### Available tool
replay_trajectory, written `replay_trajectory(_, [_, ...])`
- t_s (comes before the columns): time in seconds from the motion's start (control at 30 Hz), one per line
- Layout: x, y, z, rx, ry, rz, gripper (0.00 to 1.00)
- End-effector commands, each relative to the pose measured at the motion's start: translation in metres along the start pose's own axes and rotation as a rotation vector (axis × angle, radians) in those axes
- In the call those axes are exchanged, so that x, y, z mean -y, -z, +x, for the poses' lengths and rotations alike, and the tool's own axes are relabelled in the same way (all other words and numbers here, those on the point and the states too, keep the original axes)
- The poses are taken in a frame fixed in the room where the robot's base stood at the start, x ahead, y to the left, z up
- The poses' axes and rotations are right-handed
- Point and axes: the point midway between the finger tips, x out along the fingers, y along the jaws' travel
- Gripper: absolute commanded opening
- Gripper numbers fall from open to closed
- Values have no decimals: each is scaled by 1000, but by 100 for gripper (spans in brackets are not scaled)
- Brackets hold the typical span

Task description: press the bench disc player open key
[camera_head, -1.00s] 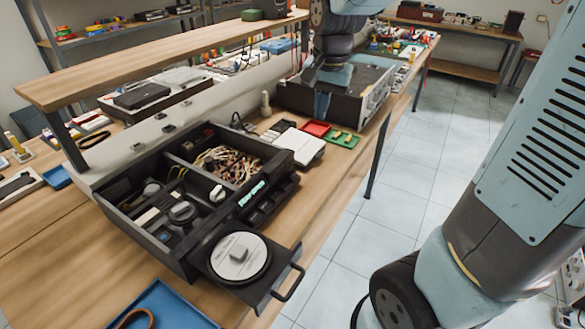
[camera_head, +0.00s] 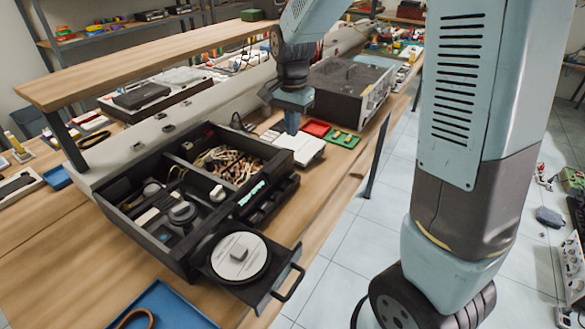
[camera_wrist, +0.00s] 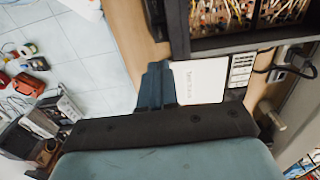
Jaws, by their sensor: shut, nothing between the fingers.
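I cannot tell which key is the open key. My gripper (camera_head: 291,130) is shut and empty, pointing down at the device's far side in the head view. In the wrist view the fingers (camera_wrist: 158,72) overlap the device's left edge and hide part of it. I cannot tell whether they touch it.
The black box (camera_head: 118,218) holds wires and parts; its extended drawer (camera_head: 267,287) carries a white disc. A red tray (camera_head: 315,128) and green board (camera_head: 342,139) lie beside the device. A large dark instrument (camera_head: 350,78) stands behind. The bench's front edge is close.

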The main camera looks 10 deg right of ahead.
Motion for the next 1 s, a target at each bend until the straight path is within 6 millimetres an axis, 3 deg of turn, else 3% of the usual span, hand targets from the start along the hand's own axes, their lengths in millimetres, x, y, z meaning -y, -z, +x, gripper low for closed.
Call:
replay_trajectory(0.27, [-1, 0, 13, 1, -2, -1, 0])
replay_trajectory(0.8, [-1, 0, 105, 2, -4, 0, 0])
replay_trajectory(1.0, [-1, 0, 129, 1, -2, -1, 0])
